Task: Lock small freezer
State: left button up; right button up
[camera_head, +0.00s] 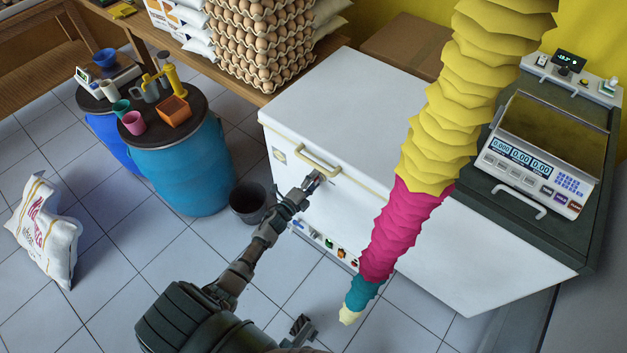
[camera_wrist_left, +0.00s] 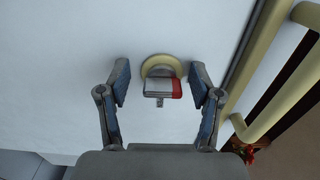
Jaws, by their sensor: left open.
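The small freezer (camera_head: 330,90) is a white chest with its lid down and a cream handle (camera_head: 318,161) on its front, which also shows at the right of the left wrist view (camera_wrist_left: 285,90). A round cream lock (camera_wrist_left: 160,64) sits on the white front beside the handle. A key with a grey and red head (camera_wrist_left: 163,87) is at the lock. My left gripper (camera_head: 313,182) is at the freezer front; in the left wrist view its open fingers (camera_wrist_left: 160,98) stand either side of the key, apart from it. A dark part low in the head view (camera_head: 301,328) looks like my right gripper; its jaws are unclear.
A tall stack of yellow, pink and teal pieces (camera_head: 440,130) blocks part of the freezer from view. A scale (camera_head: 535,150) stands on the dark surface at right. A blue barrel (camera_head: 180,165), a dark bin (camera_head: 248,201) and a white sack (camera_head: 45,230) stand left. Egg trays (camera_head: 262,45) stand behind.

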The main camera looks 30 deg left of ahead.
pick_arm(q)
jog(key=s+a, duration=0.1)
jog(key=s, duration=1)
jog(key=shift+s, duration=0.4)
pick_arm(e)
jog(key=shift+d, duration=0.1)
pick_arm(q)
jog(key=shift+f, duration=0.1)
